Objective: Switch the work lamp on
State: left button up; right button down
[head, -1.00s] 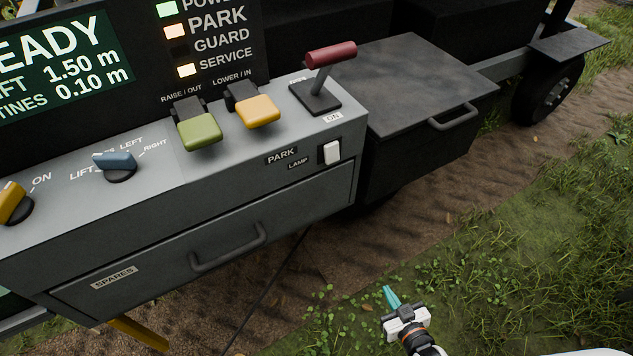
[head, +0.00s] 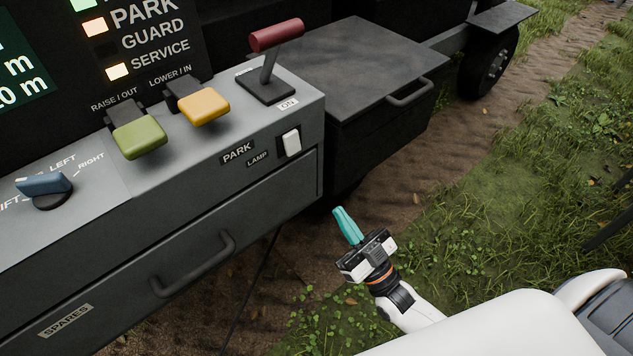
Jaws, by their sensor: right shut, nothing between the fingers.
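The lamp switch is a small white rocker (head: 291,142) on the front face of the grey console, to the right of the LAMP label (head: 257,159). My right gripper (head: 347,225) has teal fingers that are shut with nothing between them. It is below and to the right of the rocker in the picture, apart from the console, with its fingertips pointing up and a little left. I cannot tell from the picture whether the lamp is lit. My left gripper is not in view.
A red-handled lever (head: 276,36) stands on the console top, with yellow (head: 204,106) and green (head: 140,137) paddles beside it. A blue knob (head: 44,187) is at left. The SPARES drawer handle (head: 194,265) sticks out below. A dark box (head: 352,65) stands behind the console's right end.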

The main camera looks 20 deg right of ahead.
jog(key=shift+w+a+f+p+x, duration=0.1)
jog(key=shift+w+f+p+x, duration=0.25)
jog(key=shift+x, duration=1.75)
jog(key=shift+w+a+f+p+x, duration=0.15)
jog(key=shift+f+p+x, duration=0.35)
jog(key=shift+x, duration=1.55)
jog(key=shift+w+a+f+p+x, duration=0.1)
jog(key=shift+w+f+p+x, duration=0.25)
jog(key=shift+x, duration=1.75)
jog(key=shift+f+b, duration=0.2)
jog(key=shift+b, duration=0.2)
jog(key=b, duration=0.2)
jog(key=w+t+b, duration=0.1)
jog(key=b, duration=0.1)
jog(key=shift+w+a+f+t+y+b, duration=0.1)
jog(key=shift+a+f+t+y+b, duration=0.1)
jog(key=shift+t+y+b, duration=0.15)
jog(key=b, duration=0.2)
send_near(292, 153)
jog(key=shift+d+f, duration=0.1)
jog(key=shift+f, duration=0.45)
